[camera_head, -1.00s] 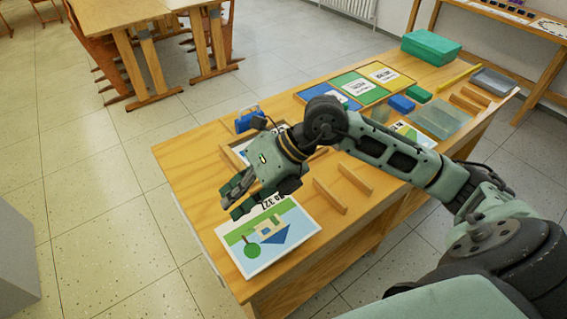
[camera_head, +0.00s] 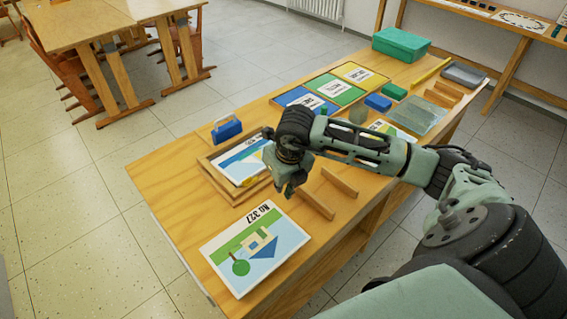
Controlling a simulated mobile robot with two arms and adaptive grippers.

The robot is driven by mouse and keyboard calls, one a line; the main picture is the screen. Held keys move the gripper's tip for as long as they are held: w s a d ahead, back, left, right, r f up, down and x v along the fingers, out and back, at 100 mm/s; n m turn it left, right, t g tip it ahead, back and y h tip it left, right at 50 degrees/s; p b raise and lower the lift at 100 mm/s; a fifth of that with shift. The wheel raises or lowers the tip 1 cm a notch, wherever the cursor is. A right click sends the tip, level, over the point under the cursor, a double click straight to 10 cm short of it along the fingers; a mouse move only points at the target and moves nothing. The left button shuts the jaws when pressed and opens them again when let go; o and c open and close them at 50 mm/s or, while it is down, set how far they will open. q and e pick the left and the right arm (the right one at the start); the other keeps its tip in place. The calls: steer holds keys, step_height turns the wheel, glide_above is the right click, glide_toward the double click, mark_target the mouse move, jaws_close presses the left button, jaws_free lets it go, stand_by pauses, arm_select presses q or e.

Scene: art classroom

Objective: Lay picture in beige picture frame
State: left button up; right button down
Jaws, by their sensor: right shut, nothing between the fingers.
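The beige picture frame (camera_head: 213,178) lies on the wooden table, left of my right gripper. A picture with a white border and blue and green areas (camera_head: 235,167) lies within or over the frame; my arm hides its right part, so I cannot tell whether it sits flat. Another picture, marked NO 327 (camera_head: 262,243), lies flat at the near table edge, below the gripper. My right gripper (camera_head: 289,192) is shut and empty, pointing down beside the frame's right side. My left gripper is out of view.
Wooden strips (camera_head: 315,204) stand right of the gripper. A blue box (camera_head: 226,128) is behind the frame. A coloured board with labels (camera_head: 330,88), small blue and green blocks, a grey-green tray (camera_head: 417,115) and a green box (camera_head: 401,45) fill the far table.

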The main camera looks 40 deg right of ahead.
mark_target(268, 176)
steer(key=w, duration=0.2)
steer(key=shift+w+d+r+p, duration=0.1)
steer(key=shift+w+r+p, duration=0.1)
steer(key=shift+w+p, duration=0.15)
steer(key=shift+w+d+f, duration=0.1)
steer(key=shift+w, duration=0.55)
steer(key=shift+w+d+f+b, duration=0.1)
steer(key=shift+w+b, duration=0.45)
steer(key=shift+w, duration=0.45)
steer(key=shift+d, duration=0.1)
